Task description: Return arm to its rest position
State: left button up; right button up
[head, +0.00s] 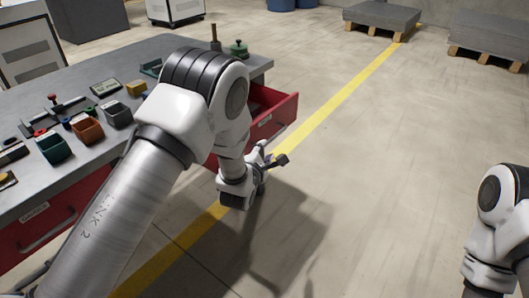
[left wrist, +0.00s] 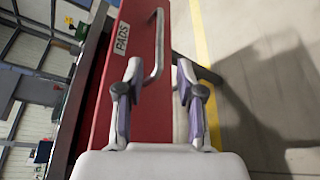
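My left gripper (head: 275,160) hangs beside the workbench, in front of the pulled-out red drawer (head: 275,115). In the left wrist view its two fingers (left wrist: 159,66) are spread apart with nothing gripped. The red drawer front (left wrist: 134,40), labelled PADS, shows beyond the fingers. Its grey handle (left wrist: 158,40) appears between and ahead of the fingertips; I cannot tell the exact gap. My left arm crosses the head view and hides part of the bench. Part of my right arm shows at the right edge of the head view; its gripper is out of view.
The grey workbench (head: 40,92) on the left carries several small bins, including a green one (head: 53,148) and an orange one (head: 87,130). A closed red drawer (head: 50,222) sits below. Open floor with a yellow line (head: 345,103) lies right. Pallets (head: 382,17) stand far back.

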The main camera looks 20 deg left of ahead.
dwell(0.3)
pick_arm(q)
jog(key=s+a+f+m+g+y, duration=0.1)
jog(key=s+a+f+m+g, duration=0.2)
jog(key=s+f, duration=0.7)
jog(key=s+a+f+g, duration=0.3)
jog(key=s+f+g, duration=0.1)
jog(key=s+f, duration=0.55)
jog(key=s+f+m+g, duration=0.2)
jog(key=s+m, duration=0.2)
jog(key=s, duration=0.3)
jog(key=s+f+m+g, duration=0.3)
jog(key=s, duration=0.3)
jog(key=s+r+m+g+h, duration=0.1)
jog(key=s+m+g, duration=0.2)
jog(key=s+m, duration=0.9)
notch_tip(320, 180, up, 14)
jog(key=w+m+p, duration=0.1)
jog(key=m+p, duration=0.1)
jog(key=p, duration=1.2)
jog(key=shift+w+d, duration=0.25)
jog(key=shift+w, duration=0.05)
